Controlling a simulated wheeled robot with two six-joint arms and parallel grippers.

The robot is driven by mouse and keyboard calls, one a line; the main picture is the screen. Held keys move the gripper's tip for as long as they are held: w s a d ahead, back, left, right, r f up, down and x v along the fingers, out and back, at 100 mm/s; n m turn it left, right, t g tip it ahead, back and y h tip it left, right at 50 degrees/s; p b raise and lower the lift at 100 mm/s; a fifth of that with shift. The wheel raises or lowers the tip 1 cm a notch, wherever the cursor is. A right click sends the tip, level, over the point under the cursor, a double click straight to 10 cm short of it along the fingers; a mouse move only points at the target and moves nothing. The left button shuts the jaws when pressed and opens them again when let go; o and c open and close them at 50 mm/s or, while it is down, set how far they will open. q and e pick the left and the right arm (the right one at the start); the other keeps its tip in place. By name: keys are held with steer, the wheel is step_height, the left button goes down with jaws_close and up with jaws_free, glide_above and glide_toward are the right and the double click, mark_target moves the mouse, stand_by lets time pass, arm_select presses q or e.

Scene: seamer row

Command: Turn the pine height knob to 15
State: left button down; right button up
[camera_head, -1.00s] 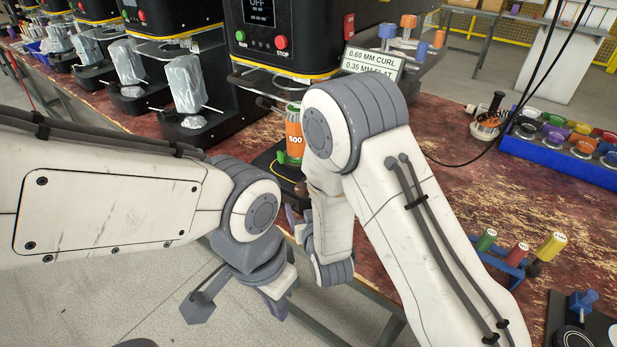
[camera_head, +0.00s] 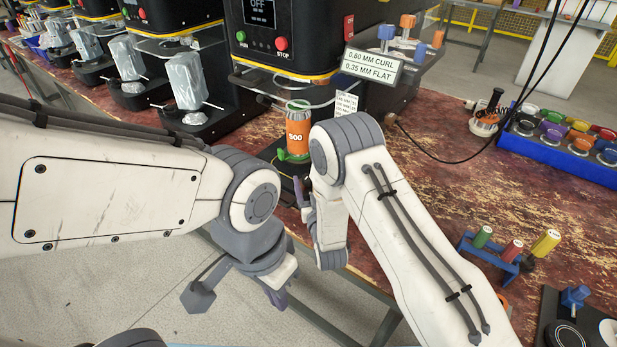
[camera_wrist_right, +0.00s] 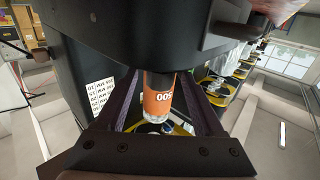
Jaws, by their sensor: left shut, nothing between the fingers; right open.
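The seamer (camera_head: 290,35) stands at the top middle of the head view, its display (camera_head: 258,12) reading OFF. An orange can marked 500 (camera_head: 297,130) stands upright at its base. A green part (camera_head: 285,155) sits beside the can's foot; I cannot tell whether it is the pine height knob, and no number on it is readable. My right gripper (camera_head: 302,192) is open just in front of the machine base, partly hidden by its own arm. In the right wrist view the can (camera_wrist_right: 158,103) shows between the open fingers. My left gripper (camera_head: 275,292) is shut and empty, below the table edge.
A sign reading 0.60 MM CURL, 0.35 MM FLAT (camera_head: 371,66) hangs right of the seamer. Colored cylinders in a blue rack (camera_head: 490,258) and a blue tray of colored pots (camera_head: 560,160) stand right. More seamers line up left.

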steer(key=shift+x, duration=0.75)
jaws_close()
steer(key=shift+a+f+h+b, duration=0.1)
steer(key=shift+h+b, duration=0.2)
steer(key=shift+b, duration=0.1)
steer(key=shift+m, duration=0.3)
jaws_free()
